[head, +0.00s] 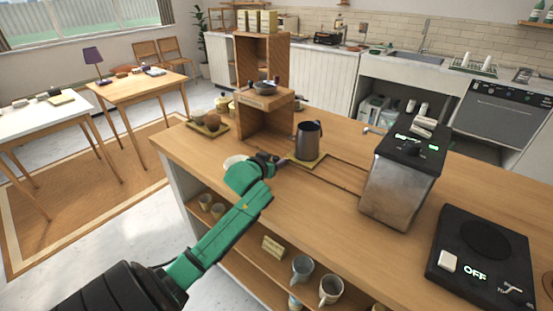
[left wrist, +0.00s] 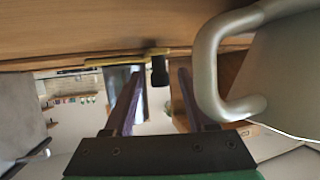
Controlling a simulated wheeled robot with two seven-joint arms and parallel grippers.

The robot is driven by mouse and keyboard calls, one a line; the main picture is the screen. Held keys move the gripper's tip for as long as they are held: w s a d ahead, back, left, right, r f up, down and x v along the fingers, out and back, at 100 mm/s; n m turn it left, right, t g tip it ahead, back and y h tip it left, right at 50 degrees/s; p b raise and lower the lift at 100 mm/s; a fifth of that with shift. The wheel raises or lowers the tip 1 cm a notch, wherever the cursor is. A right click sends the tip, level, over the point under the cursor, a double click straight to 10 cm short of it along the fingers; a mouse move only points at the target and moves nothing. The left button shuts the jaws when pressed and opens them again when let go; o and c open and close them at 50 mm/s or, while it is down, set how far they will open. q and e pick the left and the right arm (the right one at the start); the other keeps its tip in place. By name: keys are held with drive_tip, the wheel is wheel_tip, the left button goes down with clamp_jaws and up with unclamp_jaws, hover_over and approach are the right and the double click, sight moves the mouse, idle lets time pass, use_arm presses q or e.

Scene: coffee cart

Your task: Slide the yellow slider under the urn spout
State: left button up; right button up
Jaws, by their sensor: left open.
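The yellow slider (head: 318,163) lies on the wooden counter, with a dark pitcher (head: 308,142) standing on it. In the left wrist view its thin yellow edge (left wrist: 112,61) and a black knob (left wrist: 159,71) show. My left gripper (head: 279,161) is low over the counter, left of the slider. In the wrist view its two fingers (left wrist: 158,100) are open, with the knob ahead between them; I see no contact. The metal urn (head: 400,180) stands to the right, its spout (head: 373,130) on its left side. My right gripper is not in view.
A curved grey handle (left wrist: 225,75) is close beside the fingers in the wrist view. A wooden stand (head: 262,110) is behind the pitcher. A track outline (head: 335,182) runs towards the urn. A black scale-like panel (head: 485,250) is at right.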

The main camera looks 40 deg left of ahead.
use_arm(q)
drive_tip(key=shift+w+a+f, duration=0.15)
drive_tip(key=shift+w+f, duration=0.1)
drive_tip(key=shift+w, duration=0.4)
clamp_jaws()
idle(0.9)
